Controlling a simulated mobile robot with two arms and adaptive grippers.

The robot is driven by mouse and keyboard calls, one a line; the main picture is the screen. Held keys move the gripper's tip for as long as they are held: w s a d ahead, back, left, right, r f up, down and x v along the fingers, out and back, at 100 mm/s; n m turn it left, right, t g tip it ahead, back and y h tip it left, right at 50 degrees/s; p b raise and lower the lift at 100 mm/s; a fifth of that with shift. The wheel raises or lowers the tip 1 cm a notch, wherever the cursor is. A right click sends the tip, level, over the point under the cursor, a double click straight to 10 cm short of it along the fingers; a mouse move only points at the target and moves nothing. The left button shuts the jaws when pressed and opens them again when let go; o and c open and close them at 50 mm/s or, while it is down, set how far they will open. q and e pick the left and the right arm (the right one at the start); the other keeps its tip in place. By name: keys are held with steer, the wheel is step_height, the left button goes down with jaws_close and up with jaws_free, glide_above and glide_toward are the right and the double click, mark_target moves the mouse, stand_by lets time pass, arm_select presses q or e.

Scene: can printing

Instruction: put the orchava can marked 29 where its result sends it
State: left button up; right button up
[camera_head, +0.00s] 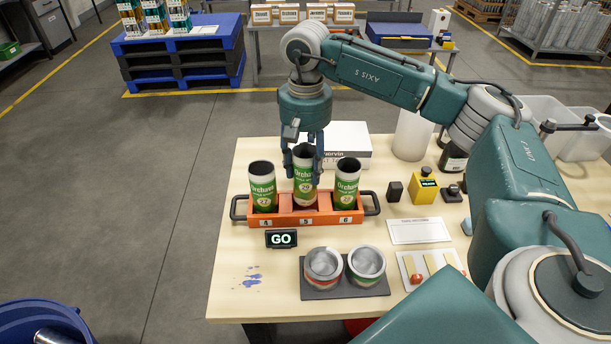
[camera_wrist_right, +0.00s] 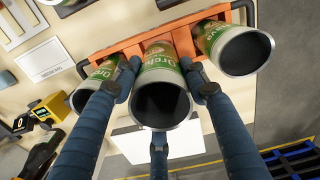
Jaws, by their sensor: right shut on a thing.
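Three green and white Orchava cans with open dark tops stand in an orange rack (camera_head: 283,220) with slots labelled 4, 5 and 6. The left can (camera_head: 262,187) is in slot 4, the middle can (camera_head: 304,192) in slot 5, the right can (camera_head: 347,184) in slot 6. Their small round number badges are too small to read surely. My right gripper (camera_head: 303,160) comes from above and is shut on the middle can, which also shows between its fingers in the right wrist view (camera_wrist_right: 161,98). My left gripper is not in view.
A GO display (camera_head: 282,239) stands in front of the rack. Two open metal-rimmed pots (camera_head: 323,265) sit on a dark tray. A white box (camera_head: 345,143) is behind the cans, a yellow device (camera_head: 424,188) at right. Blue stains mark the table's front left.

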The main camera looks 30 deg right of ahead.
mark_target(305, 179)
step_height(305, 179, down, 4)
steer(key=shift+r+p, duration=0.2)
steer(key=shift+p, duration=0.25)
steer(key=shift+f, duration=0.35)
steer(key=shift+f, duration=0.15)
steer(key=o, duration=0.8)
